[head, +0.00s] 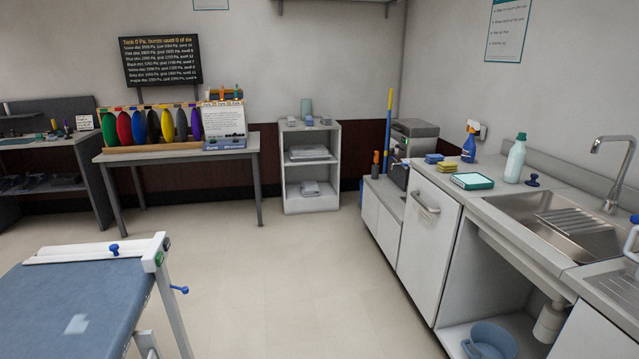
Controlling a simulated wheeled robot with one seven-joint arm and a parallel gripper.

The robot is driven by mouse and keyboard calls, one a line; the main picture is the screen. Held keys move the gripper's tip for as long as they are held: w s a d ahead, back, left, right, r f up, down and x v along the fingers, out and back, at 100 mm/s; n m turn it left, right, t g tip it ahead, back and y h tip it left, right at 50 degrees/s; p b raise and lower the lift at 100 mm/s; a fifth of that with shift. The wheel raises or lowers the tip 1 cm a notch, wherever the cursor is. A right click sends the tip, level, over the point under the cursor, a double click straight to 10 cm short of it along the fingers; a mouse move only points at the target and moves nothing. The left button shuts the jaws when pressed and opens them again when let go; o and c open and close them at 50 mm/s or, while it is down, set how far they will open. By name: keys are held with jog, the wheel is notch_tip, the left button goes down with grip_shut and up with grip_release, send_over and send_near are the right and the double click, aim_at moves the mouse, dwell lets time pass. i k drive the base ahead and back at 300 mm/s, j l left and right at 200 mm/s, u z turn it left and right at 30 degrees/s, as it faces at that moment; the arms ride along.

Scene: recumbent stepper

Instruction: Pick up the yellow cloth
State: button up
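A small yellow folded item (448,167), which looks like the yellow cloth, lies on the counter at the right. It sits just right of a blue folded item (434,158) and behind a white tray-like box with a green rim (472,181). It is small in the view, so I cannot tell whether it is one cloth or a stack. My gripper is not in view.
A blue spray bottle (469,145), a pale bottle (515,160) and a sink (565,225) share the counter (497,199). A blue padded table (70,305) stands at the lower left. The floor (290,275) between is clear.

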aim_at(446, 166)
jog(key=i+u, duration=0.25)
jog(key=i, duration=1.6)
